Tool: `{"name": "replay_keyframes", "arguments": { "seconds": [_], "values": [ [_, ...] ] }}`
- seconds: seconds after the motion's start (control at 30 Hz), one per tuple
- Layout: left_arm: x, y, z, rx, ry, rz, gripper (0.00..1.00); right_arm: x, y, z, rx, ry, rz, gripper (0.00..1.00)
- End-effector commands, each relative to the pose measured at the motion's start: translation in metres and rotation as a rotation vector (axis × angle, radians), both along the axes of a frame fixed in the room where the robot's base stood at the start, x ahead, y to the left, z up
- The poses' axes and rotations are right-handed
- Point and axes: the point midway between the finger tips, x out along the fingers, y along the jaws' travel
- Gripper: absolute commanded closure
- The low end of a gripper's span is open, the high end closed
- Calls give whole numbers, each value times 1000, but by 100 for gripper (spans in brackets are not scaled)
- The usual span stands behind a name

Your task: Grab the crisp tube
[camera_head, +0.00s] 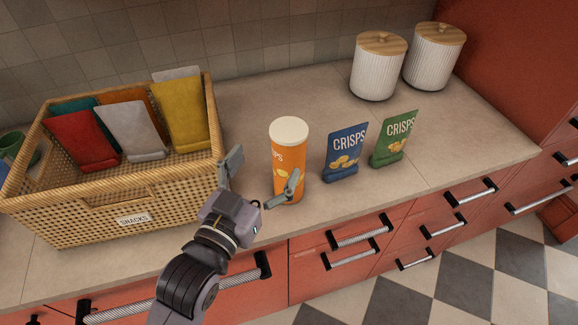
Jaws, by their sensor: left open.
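The crisp tube (289,153) is orange with a cream lid and stands upright on the counter, right of the snack basket. My left gripper (260,174) is open, with one finger left of the tube by the basket's right end and the other in front of the tube's lower part. That finger hides a little of the tube. Whether it touches the tube, I cannot tell. Nothing is held. My right gripper is not in view.
A wicker basket (134,192) labelled SNACKS holds several pouches at the left. A blue crisps bag (345,152) and a green one (393,140) stand right of the tube. Two ribbed canisters (378,70) (433,58) stand behind. Counter behind the tube is clear.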

Motion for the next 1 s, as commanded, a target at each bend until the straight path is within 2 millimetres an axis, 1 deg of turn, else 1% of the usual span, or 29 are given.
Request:
{"name": "replay_keyframes", "arguments": {
  "seconds": [0.03,0.13,0.2,0.33,0.47,0.67,0.8,1.0],
  "values": [
    [11,-5,8,-3,-3,0,17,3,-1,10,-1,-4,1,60],
    [29,-13,7,-3,-3,0,17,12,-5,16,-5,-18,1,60],
    [38,-17,6,-1,-2,0,17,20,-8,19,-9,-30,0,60],
    [48,-21,4,-2,-2,0,17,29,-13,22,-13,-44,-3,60],
    [54,-24,4,-2,-2,0,17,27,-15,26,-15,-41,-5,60],
    [78,-36,4,-1,-1,0,17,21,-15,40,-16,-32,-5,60],
    [92,-42,1,-2,-1,0,17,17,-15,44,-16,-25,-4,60],
    [97,-44,0,-2,-1,0,17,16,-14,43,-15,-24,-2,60]
  ]
}}
